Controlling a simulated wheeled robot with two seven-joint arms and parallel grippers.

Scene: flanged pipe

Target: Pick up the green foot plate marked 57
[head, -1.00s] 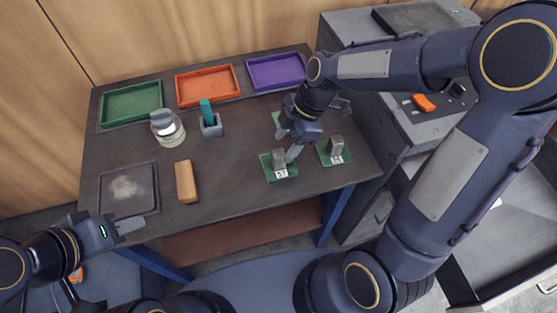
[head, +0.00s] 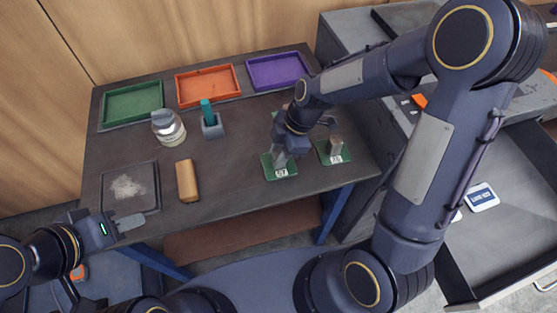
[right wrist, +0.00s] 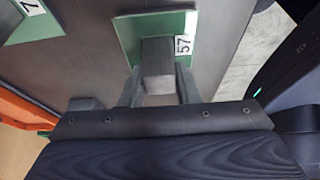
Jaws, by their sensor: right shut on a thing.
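The green foot plate marked 57 (head: 268,173) lies on the dark table near its front edge, with a grey block standing on it. In the right wrist view the plate (right wrist: 124,33) shows its 57 label beside the grey block (right wrist: 158,57). My right gripper (head: 279,158) is shut on that block, one finger on each side; the right wrist view shows the fingers (right wrist: 158,88) too. My left gripper (head: 128,223) is at the front left corner of the table, away from the plates; its finger opening is not clear.
A second green foot plate (head: 344,157) with a block stands just to the right. Green (head: 132,103), orange (head: 207,86) and purple (head: 277,71) trays line the back. A jar (head: 168,128), a teal-topped holder (head: 211,125) and a wooden block (head: 187,181) stand left.

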